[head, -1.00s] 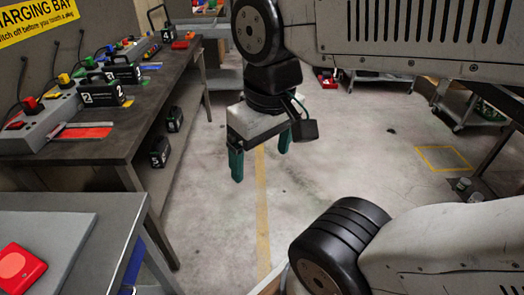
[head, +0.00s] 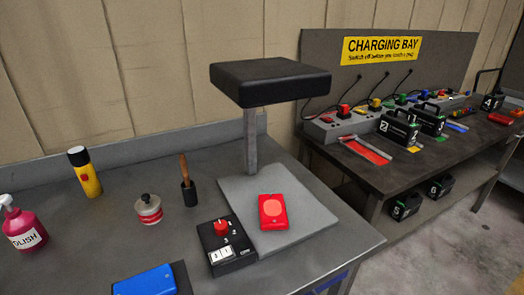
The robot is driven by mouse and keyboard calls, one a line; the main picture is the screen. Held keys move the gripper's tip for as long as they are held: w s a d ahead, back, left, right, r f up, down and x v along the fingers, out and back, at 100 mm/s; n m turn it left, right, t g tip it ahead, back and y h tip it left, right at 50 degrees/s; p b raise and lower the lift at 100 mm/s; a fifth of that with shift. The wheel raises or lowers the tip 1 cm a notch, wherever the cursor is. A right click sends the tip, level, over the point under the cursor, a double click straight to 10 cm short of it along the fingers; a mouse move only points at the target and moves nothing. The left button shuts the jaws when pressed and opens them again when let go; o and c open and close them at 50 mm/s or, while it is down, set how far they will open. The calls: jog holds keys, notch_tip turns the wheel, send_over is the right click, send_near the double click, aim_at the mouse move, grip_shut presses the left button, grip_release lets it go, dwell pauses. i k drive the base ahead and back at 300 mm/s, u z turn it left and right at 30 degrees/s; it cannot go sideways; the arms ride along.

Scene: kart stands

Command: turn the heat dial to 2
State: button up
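The heat dial is a red knob (head: 221,226) on top of a small black control box (head: 228,247) on the grey bench. White numerals are marked around the knob; a 2 and a 3 seem to show, but the knob's pointing direction is too small to tell. The box has a white switch or label on its front. Beside it stands a heater with a black overhead hood (head: 268,82) on a grey post, above a grey base plate (head: 312,240). A red block (head: 272,211) lies on that plate. My gripper is not in the present view.
On the bench stand a pink polish bottle (head: 24,226), a yellow can (head: 85,172), a red-and-silver tin (head: 149,210), a wooden-handled tool (head: 187,182) and a blue block (head: 146,281). The hood overhangs the plate. At right is a charging bench (head: 408,165) with several batteries.

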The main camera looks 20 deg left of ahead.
aim_at(221, 227)
jog(key=u, duration=1.45)
jog(key=k, duration=1.25)
jog(key=u, duration=0.7)
jog(key=i, duration=1.45)
jog(key=z, duration=0.55)
